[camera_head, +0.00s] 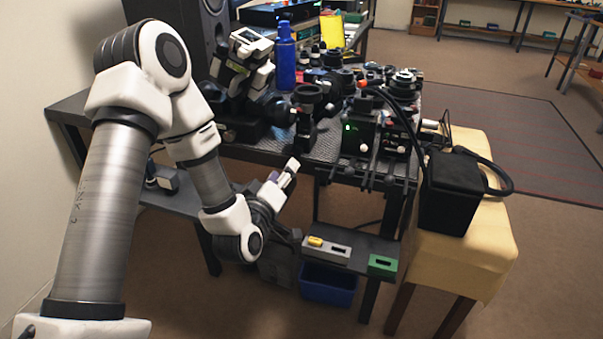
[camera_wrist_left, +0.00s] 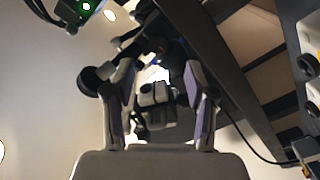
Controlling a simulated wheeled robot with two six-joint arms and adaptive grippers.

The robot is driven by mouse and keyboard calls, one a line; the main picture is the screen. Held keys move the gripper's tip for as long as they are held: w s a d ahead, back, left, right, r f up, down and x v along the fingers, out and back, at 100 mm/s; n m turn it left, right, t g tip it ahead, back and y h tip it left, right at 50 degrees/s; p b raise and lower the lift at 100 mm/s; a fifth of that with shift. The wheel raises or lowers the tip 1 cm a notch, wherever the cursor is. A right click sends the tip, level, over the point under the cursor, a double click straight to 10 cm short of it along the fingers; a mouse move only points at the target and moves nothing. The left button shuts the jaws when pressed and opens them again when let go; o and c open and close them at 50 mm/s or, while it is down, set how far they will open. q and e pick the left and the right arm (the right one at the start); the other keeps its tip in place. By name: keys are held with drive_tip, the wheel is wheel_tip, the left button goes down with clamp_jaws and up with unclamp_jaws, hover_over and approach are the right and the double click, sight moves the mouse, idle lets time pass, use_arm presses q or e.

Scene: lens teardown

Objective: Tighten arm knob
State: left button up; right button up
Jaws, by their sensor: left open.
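My left gripper (camera_head: 290,172) is in front of the dark bench's near edge, its fingers pointing up and to the right. In the left wrist view its two fingers (camera_wrist_left: 159,108) stand apart. A white and black device (camera_wrist_left: 155,95) shows between and beyond them; I cannot tell whether it touches them. On the bench stands a black box with a green light (camera_head: 358,132), with small pale knobs on its front. Black round-headed fixtures (camera_head: 308,98) stand beside it. I cannot tell which part is the arm knob. My right gripper is not in view.
The dark bench (camera_head: 330,148) is crowded; a blue bottle (camera_head: 285,58) stands at its back. A low shelf holds a grey tray (camera_head: 326,253) and a green one (camera_head: 382,264), above a blue bin (camera_head: 328,285). A black case (camera_head: 452,190) sits on the yellow stool (camera_head: 485,250) at right.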

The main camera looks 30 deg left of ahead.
sight(295, 154)
use_arm(q)
drive_tip(key=x, duration=0.8)
drive_tip(key=shift+d, duration=0.15)
drive_tip(key=shift+s+r, duration=0.1)
clamp_jaws()
